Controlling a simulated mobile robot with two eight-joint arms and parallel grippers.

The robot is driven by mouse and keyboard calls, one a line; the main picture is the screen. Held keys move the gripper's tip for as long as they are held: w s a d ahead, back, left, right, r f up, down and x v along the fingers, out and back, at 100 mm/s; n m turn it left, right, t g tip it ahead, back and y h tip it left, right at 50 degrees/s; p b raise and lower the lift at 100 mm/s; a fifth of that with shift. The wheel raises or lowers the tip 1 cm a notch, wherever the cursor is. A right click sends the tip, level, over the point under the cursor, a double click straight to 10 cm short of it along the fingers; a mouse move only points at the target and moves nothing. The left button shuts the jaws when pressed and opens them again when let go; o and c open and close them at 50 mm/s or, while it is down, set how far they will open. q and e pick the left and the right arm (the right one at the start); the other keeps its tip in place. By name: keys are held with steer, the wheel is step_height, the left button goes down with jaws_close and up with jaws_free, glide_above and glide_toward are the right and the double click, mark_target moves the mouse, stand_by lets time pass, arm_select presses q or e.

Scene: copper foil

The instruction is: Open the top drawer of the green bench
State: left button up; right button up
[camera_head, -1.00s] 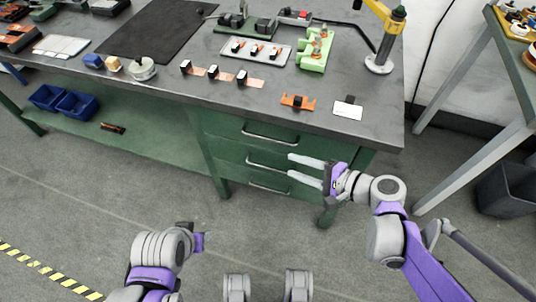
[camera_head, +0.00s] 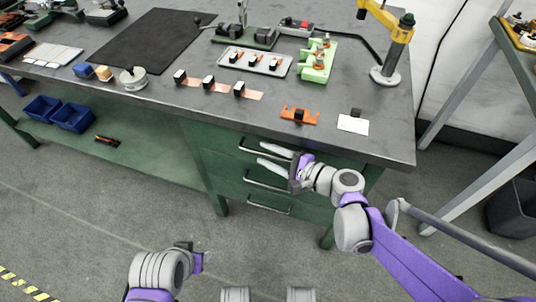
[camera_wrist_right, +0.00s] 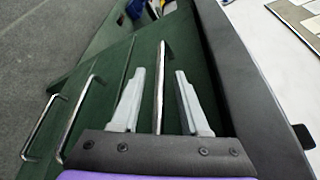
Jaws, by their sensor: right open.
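The green bench (camera_head: 120,172) has a stack of three drawers under its right part, each with a metal bar handle. The top drawer (camera_head: 222,141) looks shut. My right gripper (camera_head: 262,155) is open in front of it, its fingers pointing at the top handle (camera_head: 244,149), which they partly hide. In the right wrist view the top handle (camera_wrist_right: 160,85) lies between the two spread fingers of the right gripper (camera_wrist_right: 158,75), with a gap on both sides. My left gripper (camera_head: 200,259) is low at the bottom left, away from the bench; its fingers cannot be made out.
The middle handle (camera_head: 265,183) and bottom handle (camera_head: 268,207) are just below. The grey bench top (camera_head: 180,110) overhangs the drawers and holds foil strips, an orange part (camera_head: 300,116) and a white card (camera_head: 353,124). Blue bins (camera_head: 72,117) sit on the lower shelf. Floor in front is clear.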

jaws_close()
stand_by(1.5)
